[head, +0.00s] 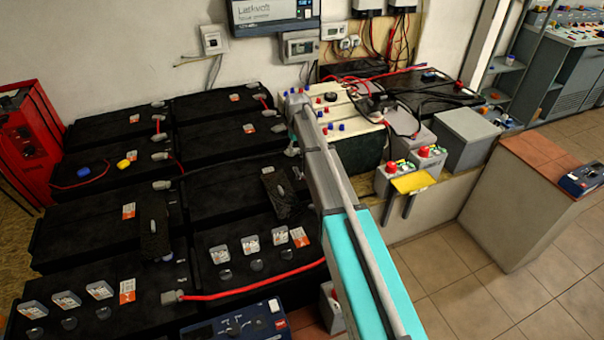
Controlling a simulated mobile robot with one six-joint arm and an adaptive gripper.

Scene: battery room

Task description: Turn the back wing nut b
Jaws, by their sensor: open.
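No part that I can clearly make out as the back wing nut b shows in the head view. Two dark upright pieces with small pale fittings stand on the black batteries, a left one (153,232) and a right one (283,203). The fittings are too small to tell whether they are wing nuts. My arm reaches up from the bottom to the middle, and its far end bends down beside the white-topped battery.
Black batteries (215,105) fill the left, with a red cable (255,284) across the front. A red cabinet (28,140) stands far left. A white-topped battery (335,102) with red and blue caps is close to my arm. A grey box (468,138) stands right; tiled floor (435,265) is clear.

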